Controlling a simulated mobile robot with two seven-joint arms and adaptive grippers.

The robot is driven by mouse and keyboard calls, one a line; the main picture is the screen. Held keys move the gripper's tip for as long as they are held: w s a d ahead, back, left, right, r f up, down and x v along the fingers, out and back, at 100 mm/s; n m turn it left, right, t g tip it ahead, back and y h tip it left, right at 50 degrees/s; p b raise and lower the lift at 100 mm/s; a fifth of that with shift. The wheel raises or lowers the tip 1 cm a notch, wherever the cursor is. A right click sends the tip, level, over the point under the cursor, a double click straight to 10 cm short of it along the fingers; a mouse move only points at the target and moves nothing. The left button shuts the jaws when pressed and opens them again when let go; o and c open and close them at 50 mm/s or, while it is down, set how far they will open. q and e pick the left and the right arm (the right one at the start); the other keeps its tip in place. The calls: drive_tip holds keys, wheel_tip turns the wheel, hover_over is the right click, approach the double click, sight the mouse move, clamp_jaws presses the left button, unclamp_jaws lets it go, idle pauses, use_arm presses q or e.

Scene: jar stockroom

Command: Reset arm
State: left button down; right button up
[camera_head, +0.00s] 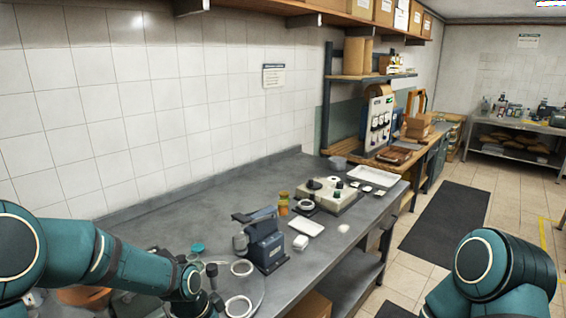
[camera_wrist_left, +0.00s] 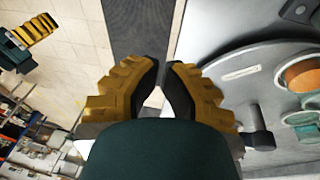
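My left gripper shows in the left wrist view (camera_wrist_left: 164,64). Its two yellow ridged fingers with dark inner pads are close together, a narrow gap between them and nothing held. It points down past the grey table's edge, floor and mat beyond. In the head view my teal left arm reaches over the table's near left part; its fingers cannot be made out there. My right arm bends at the lower right, its gripper out of that view. A yellow ridged part of my right gripper (camera_wrist_left: 36,30) shows at the wrist view's upper left, too partial to read.
The grey table (camera_head: 150,225) bears a blue-grey device (camera_head: 266,243), an amber jar (camera_head: 284,203), a beige block with knobs (camera_head: 333,200) and a white tray (camera_head: 373,177). White rings (camera_head: 241,267) lie near my left arm. A dark mat (camera_head: 447,219) covers open floor.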

use_arm(q)
drive_tip(key=s+d+f+n+b, duration=0.1)
drive_tip(key=s+d+f+n, duration=0.1)
drive_tip(key=s+f+n, duration=0.3)
drive_tip(key=s+d+f+n+t+h+b, duration=0.1)
drive_tip(key=s+d+f+n, duration=0.2)
drive_tip(key=s+f, duration=0.6)
wheel_tip(320, 180, down, 4)
drive_tip(key=n, duration=0.2)
drive_tip(key=shift+s+d+f+n, duration=0.2)
drive_tip(key=shift+s+d+n, duration=0.1)
drive_tip(key=shift+n, duration=0.1)
